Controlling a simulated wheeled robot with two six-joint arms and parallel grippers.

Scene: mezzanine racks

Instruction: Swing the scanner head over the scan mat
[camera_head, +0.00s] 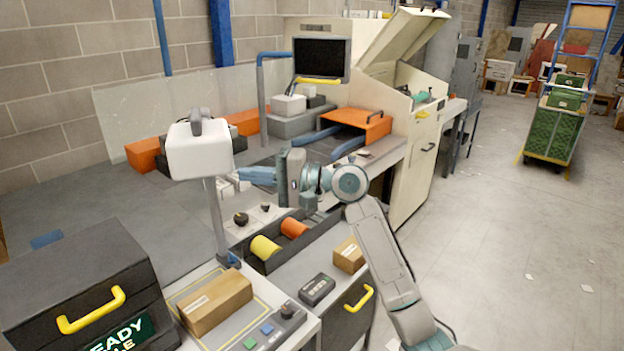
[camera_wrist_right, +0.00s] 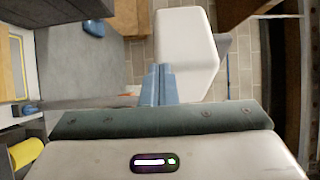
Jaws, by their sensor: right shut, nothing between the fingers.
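The scanner head (camera_head: 198,150) is a white rounded box on top of a thin grey post (camera_head: 217,222). The scan mat (camera_head: 196,281) is a grey surface edged in yellow on the bench, low in the head view. In that view the head shows above and behind the mat, near the post. My right gripper (camera_head: 245,174) is shut and empty, its bluish fingers pointing left at the head's right side. In the right wrist view the fingers (camera_wrist_right: 158,70) reach the edge of the white head (camera_wrist_right: 187,50); I cannot tell whether they touch. My left gripper is not in view.
A cardboard box (camera_head: 215,301) lies on the mat. A dark case with a yellow handle (camera_head: 91,310) stands left, and a button panel (camera_head: 268,332) right. Yellow (camera_head: 265,247) and orange (camera_head: 294,228) rolls sit in a tray under my forearm.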

